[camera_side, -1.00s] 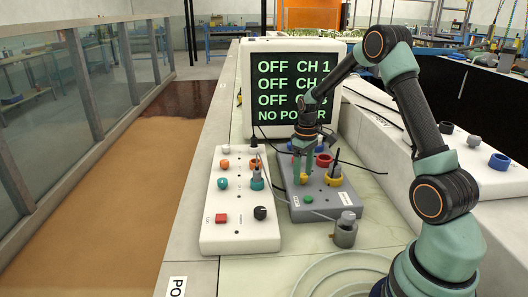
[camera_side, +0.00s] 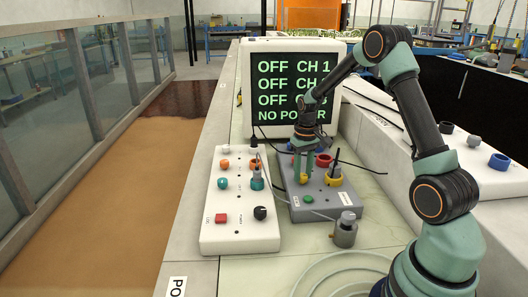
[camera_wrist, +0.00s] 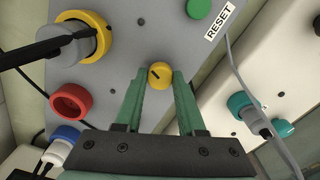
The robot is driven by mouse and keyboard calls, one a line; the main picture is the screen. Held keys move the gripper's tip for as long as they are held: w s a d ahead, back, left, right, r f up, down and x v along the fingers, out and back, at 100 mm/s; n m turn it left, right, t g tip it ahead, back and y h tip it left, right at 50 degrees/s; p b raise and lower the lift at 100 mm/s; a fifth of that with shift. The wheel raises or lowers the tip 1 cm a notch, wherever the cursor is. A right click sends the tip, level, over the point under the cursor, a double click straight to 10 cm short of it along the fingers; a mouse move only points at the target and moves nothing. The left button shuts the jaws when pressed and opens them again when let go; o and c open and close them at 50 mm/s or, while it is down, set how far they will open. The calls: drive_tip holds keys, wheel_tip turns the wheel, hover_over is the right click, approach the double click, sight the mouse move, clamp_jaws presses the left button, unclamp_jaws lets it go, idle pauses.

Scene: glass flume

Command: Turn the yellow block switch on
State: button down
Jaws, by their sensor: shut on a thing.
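The yellow switch knob (camera_wrist: 160,75) is small and round with a dark mark on its face. It sits on the grey box (camera_side: 322,207) and also shows in the side view (camera_side: 303,178). My gripper (camera_wrist: 158,83) points down at the box, its green fingers on both sides of the knob and shut on it. In the side view my gripper (camera_side: 303,170) hides part of the knob. The monitor (camera_side: 293,88) reads OFF CH 1, further OFF lines partly hidden by my arm, and NO POWER.
A yellow-ringed socket with a grey plug (camera_wrist: 85,38), a red ring (camera_wrist: 71,102) and a green button (camera_wrist: 199,8) lie near the knob. A white box (camera_side: 240,235) with knobs stands left. A grey weight-like cylinder (camera_side: 345,232) and thin cable lie near the front.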

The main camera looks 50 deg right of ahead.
sight(303, 175)
drive_tip(key=m, duration=0.7)
drive_tip(key=shift+r, duration=0.1)
drive_tip(key=m, duration=0.6)
drive_tip(key=shift+m, duration=0.4)
drive_tip(key=c, duration=0.5)
unclamp_jaws()
wheel_tip(303, 175, up, 12)
idle(0.4)
